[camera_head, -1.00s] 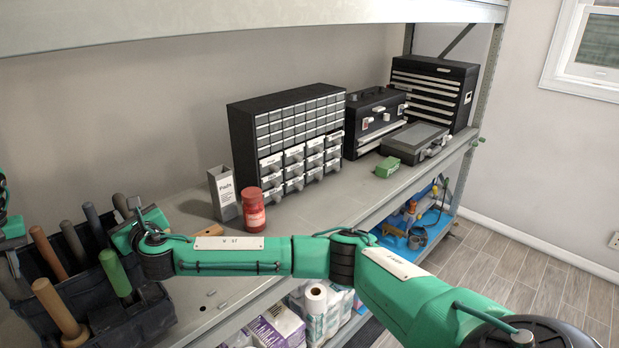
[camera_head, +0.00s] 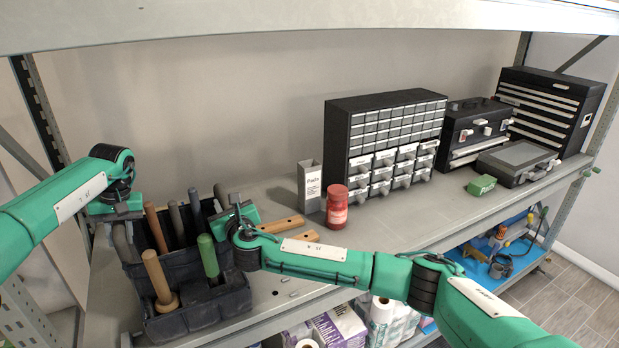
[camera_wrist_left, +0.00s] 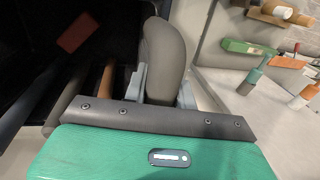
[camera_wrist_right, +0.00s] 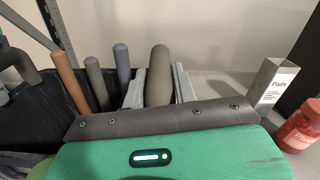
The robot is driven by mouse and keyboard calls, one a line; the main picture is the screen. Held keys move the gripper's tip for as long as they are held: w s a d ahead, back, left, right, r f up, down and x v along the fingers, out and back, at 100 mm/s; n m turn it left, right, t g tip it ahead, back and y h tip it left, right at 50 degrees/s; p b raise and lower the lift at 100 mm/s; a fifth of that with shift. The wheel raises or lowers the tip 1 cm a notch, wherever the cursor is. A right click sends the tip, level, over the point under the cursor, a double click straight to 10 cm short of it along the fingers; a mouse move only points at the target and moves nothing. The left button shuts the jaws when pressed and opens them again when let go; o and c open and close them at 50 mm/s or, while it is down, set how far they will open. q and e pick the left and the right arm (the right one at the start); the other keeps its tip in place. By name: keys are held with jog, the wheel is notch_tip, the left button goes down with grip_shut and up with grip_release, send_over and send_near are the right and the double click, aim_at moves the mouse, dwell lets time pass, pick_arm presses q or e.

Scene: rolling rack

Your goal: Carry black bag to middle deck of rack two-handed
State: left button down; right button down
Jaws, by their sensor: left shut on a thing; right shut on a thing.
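The black bag (camera_head: 215,305) is an open tote with several wooden, green and grey tool handles standing in it. In the head view it is at the lower left, over the left part of the rack's middle deck (camera_head: 285,295); whether its base touches the deck is hidden. My left gripper (camera_head: 122,212) is shut on the bag's grey end grip, which shows between the fingers in the left wrist view (camera_wrist_left: 163,60). My right gripper (camera_head: 236,212) is shut on the opposite grey grip, seen in the right wrist view (camera_wrist_right: 158,75).
Right of the bag on the deck are wooden-handled tools (camera_head: 282,225), a Pads box (camera_head: 310,188), a red jar (camera_head: 337,207), a drawer cabinet (camera_head: 385,145), a green box (camera_head: 481,185) and black toolboxes (camera_head: 478,130). Packaged goods (camera_head: 340,328) sit below. An upper shelf (camera_head: 300,20) spans above.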

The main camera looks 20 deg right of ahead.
jog(key=shift+a, duration=0.1)
pick_arm(q)
jog(key=c, duration=1.3)
grip_release()
jog(key=shift+f, duration=0.1)
pick_arm(e)
jog(key=c, duration=1.3)
grip_release()
jog(key=shift+s+f, duration=0.1)
jog(key=shift+f, duration=0.1)
pick_arm(q)
jog(key=shift+o, duration=0.9)
jog(key=shift+s, duration=0.15)
pick_arm(e)
jog(key=shift+o, duration=1)
jog(key=shift+s+r, duration=0.1)
pick_arm(q)
jog(key=shift+s+r, duration=0.2)
pick_arm(e)
jog(key=shift+s+r, duration=0.15)
pick_arm(q)
jog(key=shift+w+f, duration=0.15)
jog(key=shift+w, duration=0.05)
pick_arm(e)
jog(key=shift+w, duration=0.2)
